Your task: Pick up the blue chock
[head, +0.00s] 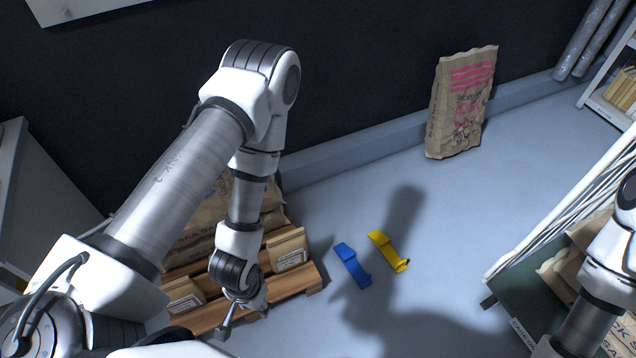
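The blue chock (352,265) lies on the grey floor, just right of the wooden pallet's corner. A similar yellow chock (388,252) lies close to its right, with a small gap between them. My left arm reaches down from the left over the pallet. My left gripper (228,331) hangs to the lower left of the blue chock, well apart from it. It is seen small and edge-on, so its opening is unclear. My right arm shows at the lower right edge. Its gripper is out of the picture.
The pallet (312,272) holds paper sacks and small cartons. A printed sack (462,104) stands against the back wall. A dark green platform (517,289) with sacks is at right, by a white-slatted rack. Floor around the chocks is clear, with my arm's shadow on it.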

